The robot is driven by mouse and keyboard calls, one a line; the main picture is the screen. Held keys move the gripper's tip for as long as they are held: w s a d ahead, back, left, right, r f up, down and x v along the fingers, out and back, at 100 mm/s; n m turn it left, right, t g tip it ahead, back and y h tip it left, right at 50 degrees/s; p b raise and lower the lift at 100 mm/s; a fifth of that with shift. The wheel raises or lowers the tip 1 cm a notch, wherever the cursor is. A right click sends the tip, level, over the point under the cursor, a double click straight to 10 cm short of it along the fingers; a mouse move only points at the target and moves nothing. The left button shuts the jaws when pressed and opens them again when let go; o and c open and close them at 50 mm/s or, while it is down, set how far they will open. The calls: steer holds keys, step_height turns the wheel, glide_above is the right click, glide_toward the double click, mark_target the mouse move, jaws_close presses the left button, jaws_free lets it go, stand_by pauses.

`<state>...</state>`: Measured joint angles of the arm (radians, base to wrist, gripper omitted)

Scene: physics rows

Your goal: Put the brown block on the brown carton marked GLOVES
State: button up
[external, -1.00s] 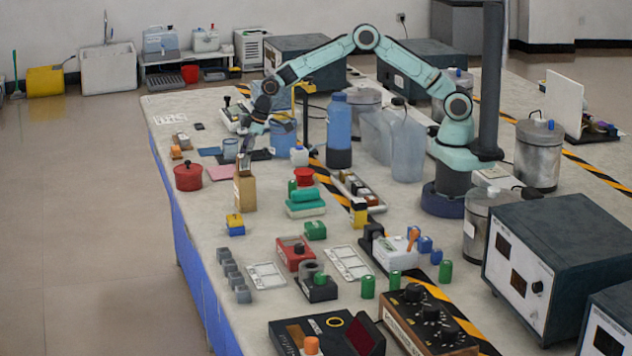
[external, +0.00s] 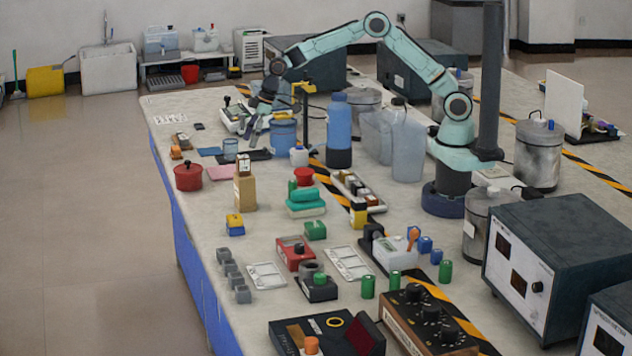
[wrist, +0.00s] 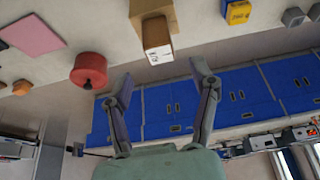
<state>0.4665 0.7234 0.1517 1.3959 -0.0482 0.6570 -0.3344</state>
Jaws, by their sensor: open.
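The brown carton (external: 245,194) stands upright near the left edge of the table. The brown block (external: 243,167) rests on top of it, with a pale marking on one side. The wrist view shows the block (wrist: 157,33) and part of the carton (wrist: 152,7) at the top of the picture. The word GLOVES is not readable. My gripper (external: 254,138) is open and empty, above and behind the carton in the external view. In the wrist view the two fingers of my gripper (wrist: 163,75) are spread wide, apart from the block.
Stacked green pieces (external: 305,203) stand to the right. A yellow and blue block (external: 235,224) lies in front. The table's left edge is close by.

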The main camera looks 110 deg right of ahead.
steer(key=s+a+r+g, duration=0.1)
steer(key=s+a+r, duration=0.6)
steer(key=s+r, duration=0.3)
steer(key=s+a+g, duration=0.1)
steer(key=s+a, duration=0.2)
steer(key=s, duration=0.6)
steer(key=s+a+f+g, duration=0.1)
steer(key=s+a, duration=0.3)
steer(key=s, duration=0.5)
steer(key=s+a+f+n+g, duration=0.1)
steer(key=s+a, duration=0.3)
steer(key=s, duration=0.6)
steer(key=shift+f+g+y, duration=0.15)
steer(key=shift+g+y, duration=0.25)
